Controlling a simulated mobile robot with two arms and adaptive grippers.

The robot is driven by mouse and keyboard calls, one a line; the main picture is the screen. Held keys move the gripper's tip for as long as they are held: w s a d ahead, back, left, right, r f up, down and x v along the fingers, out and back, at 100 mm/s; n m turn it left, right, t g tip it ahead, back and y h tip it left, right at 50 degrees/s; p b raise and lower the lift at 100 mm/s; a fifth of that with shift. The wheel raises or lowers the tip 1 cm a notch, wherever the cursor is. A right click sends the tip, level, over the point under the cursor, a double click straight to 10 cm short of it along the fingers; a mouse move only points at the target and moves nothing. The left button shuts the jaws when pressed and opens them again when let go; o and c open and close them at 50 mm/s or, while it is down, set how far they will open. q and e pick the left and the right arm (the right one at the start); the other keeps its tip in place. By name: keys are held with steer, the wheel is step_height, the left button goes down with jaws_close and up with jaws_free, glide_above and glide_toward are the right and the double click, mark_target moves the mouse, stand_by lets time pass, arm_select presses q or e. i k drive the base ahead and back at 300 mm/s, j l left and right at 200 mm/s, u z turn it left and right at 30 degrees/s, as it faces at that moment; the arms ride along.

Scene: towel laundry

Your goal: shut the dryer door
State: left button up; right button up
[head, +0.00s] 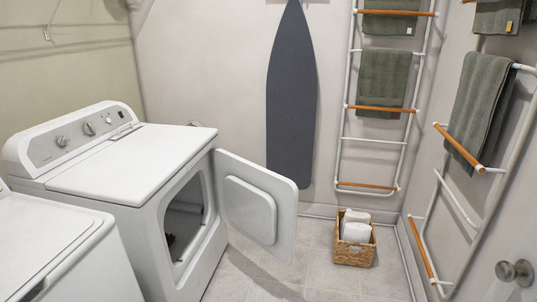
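The white dryer (130,165) stands at the left with its control panel at the back of its top. Its door (258,205) is hinged on the far side of the front opening and stands wide open, swung out into the room. The dark drum opening (184,220) shows beside it, with something dark low inside that I cannot make out. Neither of my grippers is in view.
Another white appliance (50,250) stands nearer, at the left. A wicker basket (354,254) with white items sits on the floor by the back wall. A dark ironing board (291,105) hangs there. Towel racks with green towels (383,78) line the right. Tiled floor (295,275) ahead is clear.

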mark_target(261, 204)
steer(key=i+z, duration=0.2)
steer(key=i, duration=0.4)
steer(key=i+z, duration=0.2)
steer(key=i, duration=0.4)
steer(key=i+j+z, duration=0.2)
steer(key=i, duration=0.4)
steer(key=i+l, duration=0.15)
steer(key=i, duration=0.8)
steer(key=i+l+u, duration=0.15)
steer(key=u, duration=0.3)
steer(key=i+l+u, duration=0.2)
steer(key=u, duration=0.3)
steer(key=i+l+u, duration=0.1)
steer(key=l+u, duration=0.15)
steer(key=u, duration=0.2)
steer(key=l+u, duration=0.25)
steer(key=u, duration=0.2)
steer(key=l+u, duration=0.65)
steer(key=u, duration=0.3)
